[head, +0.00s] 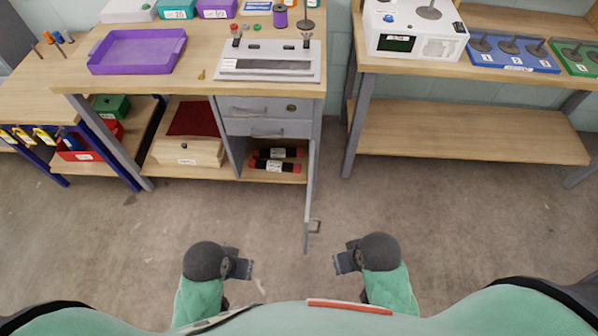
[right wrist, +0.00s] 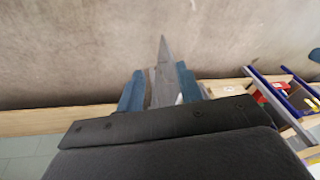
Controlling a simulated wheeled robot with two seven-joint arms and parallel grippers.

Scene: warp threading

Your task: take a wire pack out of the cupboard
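Two wire packs, black and red rolls with white labels, lie in the lower compartment of the grey cupboard (head: 234,128) under the workbench. One pack (head: 293,153) lies behind the other (head: 257,164). The cupboard door (head: 309,195) stands open, swung toward me and seen nearly edge-on. My left gripper (head: 246,268) is in front of the bench, left of the door and apart from it; its finger gap is unclear. My right gripper (head: 338,263) is right of the door. In the right wrist view its blue fingers (right wrist: 160,92) are apart, with a grey pointed shape, probably the door, showing between them.
Two drawers (head: 265,118) sit above the packs. A wooden box (head: 187,153) is on the shelf to the left. The bench top holds a purple tray (head: 137,52) and a grey fixture (head: 270,62). A second bench (head: 470,132) stands right. The floor before me is clear.

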